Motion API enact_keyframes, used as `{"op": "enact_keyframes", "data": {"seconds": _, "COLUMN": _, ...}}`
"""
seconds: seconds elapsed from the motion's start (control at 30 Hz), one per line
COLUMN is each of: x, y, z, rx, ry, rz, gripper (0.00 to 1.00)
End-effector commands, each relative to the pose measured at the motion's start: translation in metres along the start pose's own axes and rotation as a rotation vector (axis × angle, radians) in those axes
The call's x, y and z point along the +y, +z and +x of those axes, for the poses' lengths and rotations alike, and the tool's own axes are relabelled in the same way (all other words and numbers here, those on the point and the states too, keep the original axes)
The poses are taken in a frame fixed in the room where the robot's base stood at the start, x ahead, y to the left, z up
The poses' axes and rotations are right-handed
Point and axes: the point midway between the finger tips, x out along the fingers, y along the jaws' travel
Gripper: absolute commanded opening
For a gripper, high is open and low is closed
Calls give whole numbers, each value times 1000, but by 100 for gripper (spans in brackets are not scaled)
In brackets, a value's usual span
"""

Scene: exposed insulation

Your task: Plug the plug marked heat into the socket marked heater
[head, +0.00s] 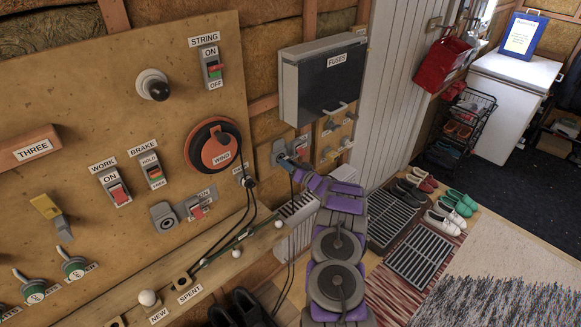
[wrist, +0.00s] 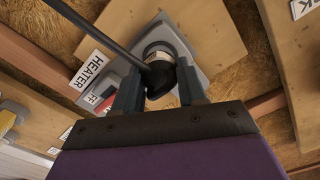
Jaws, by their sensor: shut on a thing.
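In the wrist view my gripper (wrist: 160,88) is shut on a black plug (wrist: 159,76) with a thick dark cable (wrist: 88,27) running to the upper left. A pale band shows at the plug's far side, its marking unreadable. Behind the plug is the grey socket plate (wrist: 186,47), with a white HEATER label (wrist: 92,71) beside it. The plug overlaps the socket, and I cannot tell how deep it sits. In the head view my gripper (head: 297,167) is at the grey heater socket (head: 279,151) below the fuse box; the plug is hard to make out there.
The FUSES box (head: 322,85) hangs just above my gripper. A wooden panel (head: 110,90) with switches and a round WIND reel (head: 213,146) stands at left. A ledge (head: 190,265) with knobs and cables runs below. Shoes and a rug (head: 510,275) lie at right.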

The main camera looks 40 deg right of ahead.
Motion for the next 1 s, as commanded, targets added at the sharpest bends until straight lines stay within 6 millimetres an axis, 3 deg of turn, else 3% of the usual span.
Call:
{"op": "enact_keyframes", "data": {"seconds": 0.83, "x": 0, "y": 1, "z": 19, "rx": 0, "ry": -1, "rz": 3, "gripper": 4}}
{"op": "enact_keyframes", "data": {"seconds": 0.87, "x": 0, "y": 1, "z": 19, "rx": 0, "ry": -1, "rz": 3, "gripper": 44}}
{"op": "enact_keyframes", "data": {"seconds": 1.0, "x": 0, "y": 1, "z": 18, "rx": 0, "ry": -1, "rz": 3, "gripper": 57}}
